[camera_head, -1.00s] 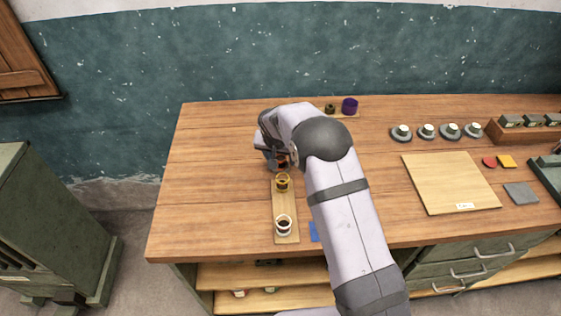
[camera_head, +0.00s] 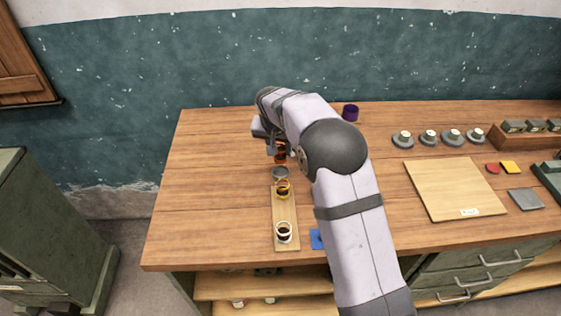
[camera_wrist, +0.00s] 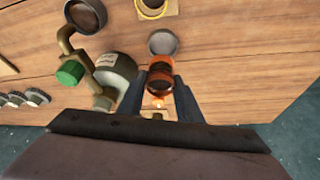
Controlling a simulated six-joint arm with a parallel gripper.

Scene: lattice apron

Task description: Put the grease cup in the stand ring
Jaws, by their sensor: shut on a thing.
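My gripper (camera_wrist: 160,84) is shut on an orange, see-through cup with dark contents (camera_wrist: 160,68), which I take for the grease cup. The orange cup also shows below my gripper in the head view (camera_head: 280,155), partly covered by the fingers. In the wrist view a stand with a round olive body (camera_wrist: 115,70) and a green knob (camera_wrist: 70,72) is left of the cup. Its bent arm reaches toward a dark ring (camera_wrist: 85,15), and the held cup is apart from this ring. My arm hides the stand in the head view.
A grey round dish (camera_head: 280,173) lies just in front of the held cup. A wooden strip (camera_head: 286,212) carries a yellow-rimmed cup (camera_head: 283,189) and a white-rimmed cup (camera_head: 284,232). A purple cup (camera_head: 351,112) stands at the back. The table's left side is clear.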

